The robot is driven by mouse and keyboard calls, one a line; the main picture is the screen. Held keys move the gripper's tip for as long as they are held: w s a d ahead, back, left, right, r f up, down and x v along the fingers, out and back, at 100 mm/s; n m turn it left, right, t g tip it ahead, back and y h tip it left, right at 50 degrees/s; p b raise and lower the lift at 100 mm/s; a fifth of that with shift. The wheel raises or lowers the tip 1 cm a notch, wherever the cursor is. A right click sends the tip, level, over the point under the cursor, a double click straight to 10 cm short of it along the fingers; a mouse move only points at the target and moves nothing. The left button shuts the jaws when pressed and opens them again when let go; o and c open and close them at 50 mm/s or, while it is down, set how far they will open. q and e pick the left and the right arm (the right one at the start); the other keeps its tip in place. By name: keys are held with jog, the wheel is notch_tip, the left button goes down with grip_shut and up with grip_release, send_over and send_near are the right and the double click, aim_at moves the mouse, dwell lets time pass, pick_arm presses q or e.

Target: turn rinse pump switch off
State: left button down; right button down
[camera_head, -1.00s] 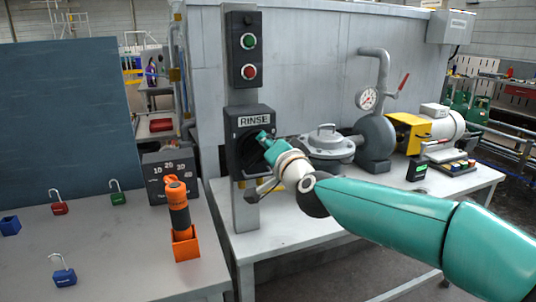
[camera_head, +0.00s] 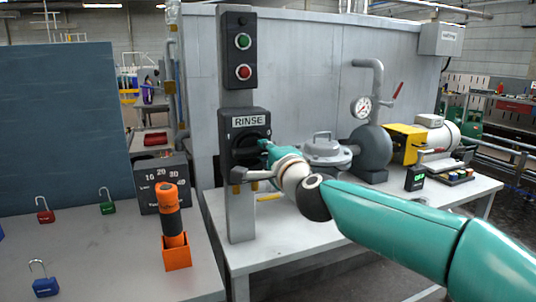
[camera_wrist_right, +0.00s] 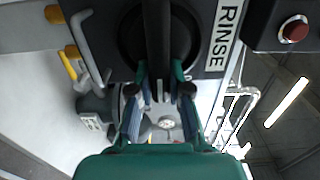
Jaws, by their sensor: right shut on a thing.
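The black rinse switch box (camera_head: 229,150) is mounted on a grey post and carries a white RINSE label (camera_head: 248,121). Its black rotary handle (camera_head: 245,141) is partly hidden by my gripper in the head view. My right gripper (camera_head: 264,146) reaches it from the right. In the wrist view, the two fingertips (camera_wrist_right: 160,80) stand on either side of the black handle (camera_wrist_right: 157,30) and are shut on it. The handle lies along the direction of the RINSE lettering (camera_wrist_right: 224,32), so it looks about horizontal on the box. My left gripper is not in view.
A box with green and red push buttons (camera_head: 239,78) sits above the switch. An orange torch (camera_head: 170,212) and open padlocks (camera_head: 107,206) stand on the left table. The pump (camera_head: 371,150), gauge (camera_head: 361,108) and tank lid (camera_head: 322,150) are to the right.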

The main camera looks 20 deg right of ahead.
jog(key=shift+d+f, duration=0.1)
jog(key=shift+f, duration=0.25)
jog(key=c, duration=1.1)
grip_release()
jog(key=shift+d, duration=0.1)
jog(key=shift+r, duration=0.15)
jog(key=s, duration=1.2)
jog(key=shift+d, duration=0.2)
